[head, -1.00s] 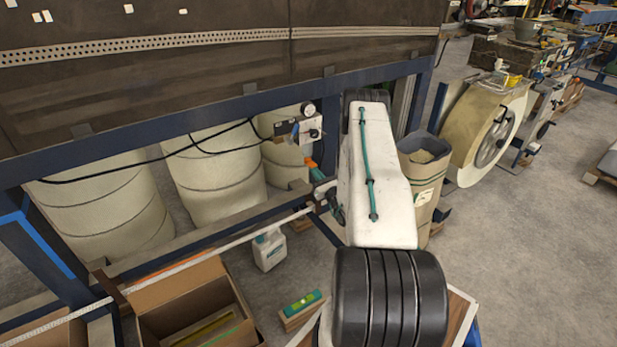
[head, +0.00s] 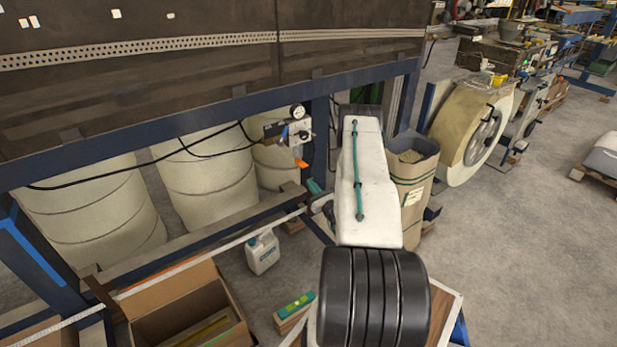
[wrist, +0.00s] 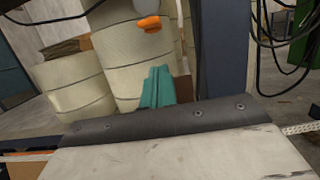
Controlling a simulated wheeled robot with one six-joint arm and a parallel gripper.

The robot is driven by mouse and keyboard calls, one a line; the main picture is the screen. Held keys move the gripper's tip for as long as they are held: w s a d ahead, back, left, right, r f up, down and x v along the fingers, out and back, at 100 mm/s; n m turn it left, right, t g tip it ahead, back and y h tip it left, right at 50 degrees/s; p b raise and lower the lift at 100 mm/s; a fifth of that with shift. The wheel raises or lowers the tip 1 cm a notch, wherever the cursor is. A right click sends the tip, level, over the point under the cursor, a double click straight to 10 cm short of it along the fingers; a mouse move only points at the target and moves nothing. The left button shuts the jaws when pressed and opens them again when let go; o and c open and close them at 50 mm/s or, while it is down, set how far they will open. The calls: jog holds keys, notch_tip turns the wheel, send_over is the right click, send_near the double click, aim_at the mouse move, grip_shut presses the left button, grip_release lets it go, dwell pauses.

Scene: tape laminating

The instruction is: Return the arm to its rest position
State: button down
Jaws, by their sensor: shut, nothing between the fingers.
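My arm shows in the head view as a white link with a teal hose, above a black ribbed section. My gripper (head: 313,186) is small and partly hidden behind the arm, beside the blue frame post. In the wrist view, its teal fingers (wrist: 158,82) are together, with nothing seen between them. An orange knob (head: 301,163) hangs just above and left of the gripper; it also shows in the wrist view (wrist: 149,24), apart from the fingertips.
A gauge unit (head: 299,132) with black cables is on the blue frame. Pale drums (head: 205,175) stand behind it. A paper sack (head: 412,190) stands right of my arm. A white jug (head: 262,251) and open cardboard box (head: 180,300) are below left.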

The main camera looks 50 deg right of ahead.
jog(key=v, duration=0.6)
jog(key=shift+s+a+f, duration=0.15)
jog(key=shift+s+a, duration=0.05)
jog(key=shift+s, duration=0.05)
